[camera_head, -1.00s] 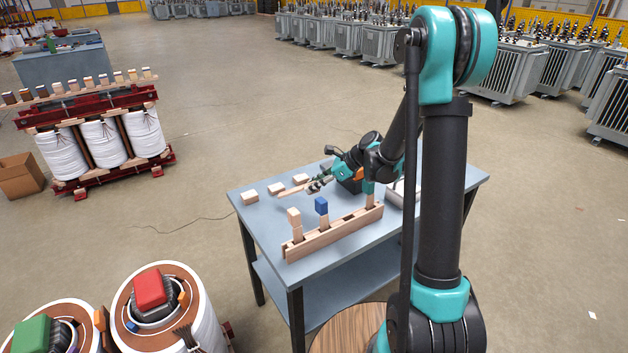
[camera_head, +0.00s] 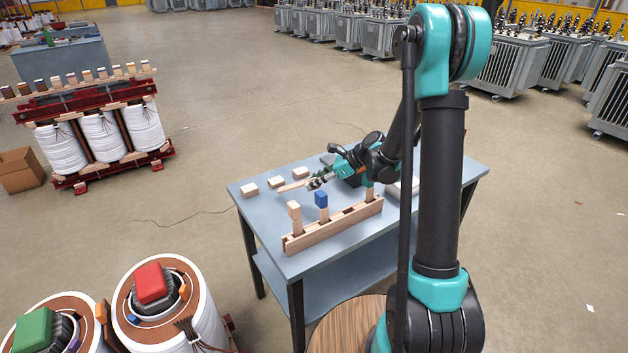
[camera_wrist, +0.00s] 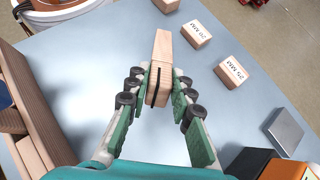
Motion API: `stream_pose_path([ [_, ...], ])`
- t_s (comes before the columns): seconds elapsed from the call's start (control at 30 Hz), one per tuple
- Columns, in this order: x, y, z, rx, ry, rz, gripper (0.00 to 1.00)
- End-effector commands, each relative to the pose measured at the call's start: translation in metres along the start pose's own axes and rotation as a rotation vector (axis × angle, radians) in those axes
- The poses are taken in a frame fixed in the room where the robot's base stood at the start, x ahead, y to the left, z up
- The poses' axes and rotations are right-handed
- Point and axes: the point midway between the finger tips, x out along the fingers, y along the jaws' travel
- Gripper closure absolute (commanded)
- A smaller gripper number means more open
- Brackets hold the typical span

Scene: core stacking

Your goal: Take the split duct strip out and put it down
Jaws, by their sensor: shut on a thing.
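The split duct strip (camera_wrist: 162,52), a pale wooden strip with a dark slot along its near end, sits between the fingers of my gripper (camera_wrist: 153,88) in the wrist view. In the head view the strip (camera_head: 293,186) points left from my gripper (camera_head: 316,183), low over the back part of the grey table (camera_head: 268,212). I cannot tell whether its far end touches the table. The long wooden rack (camera_head: 335,229) lies along the table's front, apart from the strip, with blocks standing in it, one topped in blue (camera_head: 321,199).
Loose wooden blocks lie beyond the strip, marked 28 MM (camera_wrist: 197,34) and 25 MM (camera_wrist: 232,71) in the wrist view. A grey flat block (camera_wrist: 284,131) and an orange and black item (camera_wrist: 285,168) are at the right. Bare table lies around the strip.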

Motion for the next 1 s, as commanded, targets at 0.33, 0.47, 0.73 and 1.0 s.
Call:
stream_pose_path([
  [0.33, 0.0022, -0.0004, -0.0088, 0.000, -0.062, -0.001, 0.84],
  [0.47, 0.0023, -0.0002, -0.0088, 0.000, -0.061, -0.001, 0.84],
  [0.73, 0.0029, -0.0001, -0.0106, 0.001, -0.060, -0.001, 0.59],
  [1.0, 0.0029, -0.0002, -0.0108, 0.001, -0.059, -0.001, 0.54],
])
